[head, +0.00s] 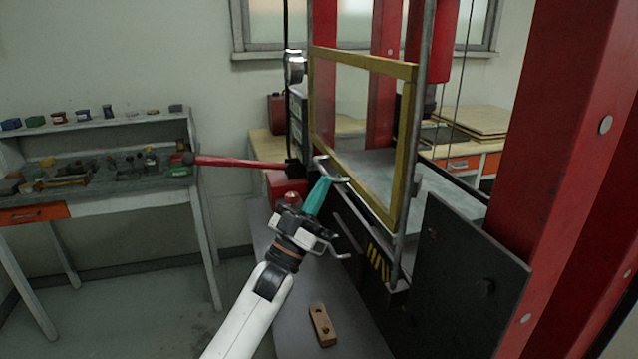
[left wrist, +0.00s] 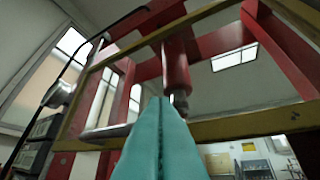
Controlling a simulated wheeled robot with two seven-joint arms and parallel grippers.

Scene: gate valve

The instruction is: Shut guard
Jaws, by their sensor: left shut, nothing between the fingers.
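The guard is a clear panel in a yellow frame (head: 407,130), standing upright at the front of the red press. Its frame also shows in the left wrist view (left wrist: 235,127), close ahead of the fingers. A thin metal handle bar (head: 330,172) is at the guard's lower left side. My left gripper (head: 322,184) has teal fingers, pressed together and empty. Its tips are right at the handle bar in the head view; I cannot tell if they touch it. The fingers also show in the left wrist view (left wrist: 160,105). My right gripper is not in view.
The red press column (head: 570,120) and a dark plate (head: 455,275) stand at the right. A red lever (head: 240,162) sticks out left of the press. A wooden block (head: 321,325) lies on the grey surface below. A cluttered workbench (head: 100,205) stands at the left.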

